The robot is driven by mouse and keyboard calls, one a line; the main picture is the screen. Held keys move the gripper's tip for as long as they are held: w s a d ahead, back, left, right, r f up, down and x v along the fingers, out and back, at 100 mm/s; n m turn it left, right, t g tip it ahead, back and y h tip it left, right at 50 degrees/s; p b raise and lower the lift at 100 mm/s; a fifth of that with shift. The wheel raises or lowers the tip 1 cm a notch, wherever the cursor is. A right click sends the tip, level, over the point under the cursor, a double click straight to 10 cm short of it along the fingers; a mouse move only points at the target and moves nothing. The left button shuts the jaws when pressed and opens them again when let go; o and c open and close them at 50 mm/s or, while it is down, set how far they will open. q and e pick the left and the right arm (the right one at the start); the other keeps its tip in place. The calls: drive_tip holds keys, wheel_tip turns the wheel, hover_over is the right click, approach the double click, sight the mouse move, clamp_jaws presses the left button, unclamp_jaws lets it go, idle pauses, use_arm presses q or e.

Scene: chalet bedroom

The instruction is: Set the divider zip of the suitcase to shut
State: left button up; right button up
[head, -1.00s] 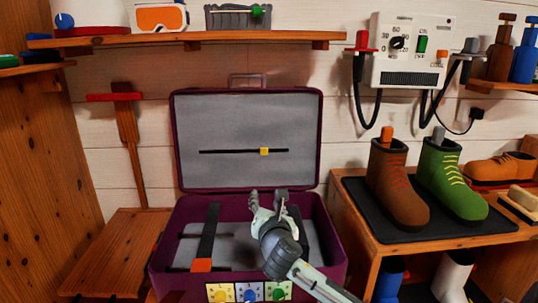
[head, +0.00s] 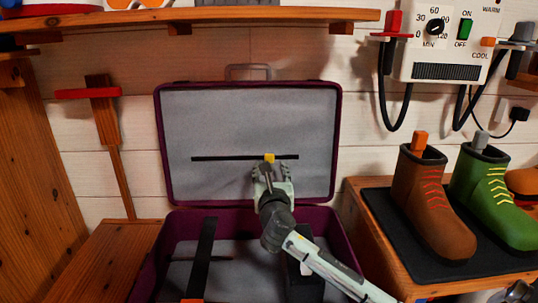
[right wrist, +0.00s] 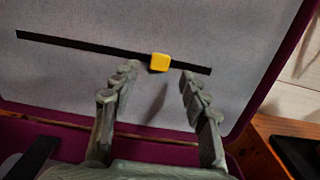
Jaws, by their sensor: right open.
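The open maroon suitcase (head: 160,140) stands with its grey-lined lid upright. The divider zip is a dark horizontal track (head: 225,158) on the lid lining, also in the right wrist view (right wrist: 90,48). Its yellow slider (head: 269,158) sits right of the track's middle; in the right wrist view the slider (right wrist: 160,62) shows between and just beyond my fingertips. My right gripper (head: 268,174) is open just below the slider, and its two fingers (right wrist: 157,80) stand apart in the wrist view with nothing between them. Contact with the slider is not visible. My left gripper is not in view.
A dark strap (head: 203,255) crosses the suitcase's lower half at the left. Brown (head: 418,200) and green (head: 490,195) boots stand on a black mat at the right. A wooden shelf (head: 200,20) runs above the lid, and a control box (head: 450,40) hangs upper right.

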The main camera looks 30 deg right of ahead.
sight(269, 159)
drive_tip(key=x, duration=0.6)
drive_tip(key=shift+w+d, duration=0.2)
drive_tip(key=shift+w, duration=0.15)
drive_tip(key=shift+c, duration=0.4)
clamp_jaws()
